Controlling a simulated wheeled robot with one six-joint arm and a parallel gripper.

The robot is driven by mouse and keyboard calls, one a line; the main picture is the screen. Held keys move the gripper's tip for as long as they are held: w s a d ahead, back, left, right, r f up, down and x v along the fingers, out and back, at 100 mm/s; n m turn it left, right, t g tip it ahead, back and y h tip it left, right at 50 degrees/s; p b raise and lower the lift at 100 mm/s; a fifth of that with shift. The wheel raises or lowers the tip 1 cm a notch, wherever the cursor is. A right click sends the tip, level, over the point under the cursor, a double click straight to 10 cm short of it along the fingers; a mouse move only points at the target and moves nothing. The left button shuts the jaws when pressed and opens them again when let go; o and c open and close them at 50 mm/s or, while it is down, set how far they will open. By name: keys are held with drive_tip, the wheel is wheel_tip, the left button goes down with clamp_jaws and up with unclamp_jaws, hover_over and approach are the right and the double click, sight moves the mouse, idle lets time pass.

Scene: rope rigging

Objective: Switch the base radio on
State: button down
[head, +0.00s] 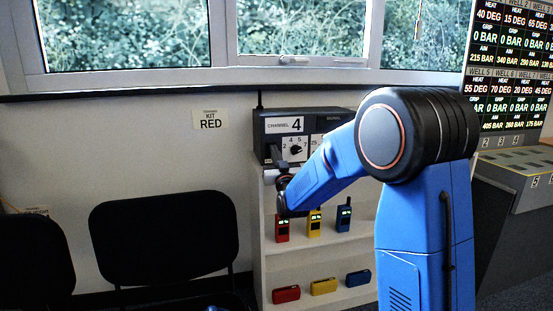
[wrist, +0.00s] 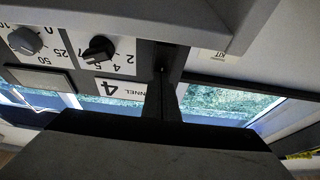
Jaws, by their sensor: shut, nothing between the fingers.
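The base radio (head: 268,128) is a dark box on top of a pale shelf unit, with a label reading CHANNEL 4 and a black channel dial (head: 296,149). In the wrist view the radio's face appears upside down, with the black dial (wrist: 100,50), a grey knob (wrist: 25,40) and the CHANNEL 4 label (wrist: 118,91). My gripper (wrist: 162,74) is shut and empty, its fingertips close to the dark strip beside the label and dial. I cannot tell whether they touch it. No power switch is clearly visible; my fingers may cover it.
Red (head: 282,228), yellow (head: 314,223) and blue (head: 343,217) handheld radios stand on the shelf below, with red, yellow and blue packs lower down. Black chairs (head: 163,235) are at left. A console (head: 520,175) and readout board (head: 510,70) are at right.

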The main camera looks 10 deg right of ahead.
drive_tip(key=shift+w+r, duration=0.2)
idle(0.3)
drive_tip(key=shift+w+r+g, duration=0.15)
drive_tip(key=shift+w+g, duration=0.05)
drive_tip(key=shift+g, duration=0.2)
drive_tip(key=shift+s, duration=0.1)
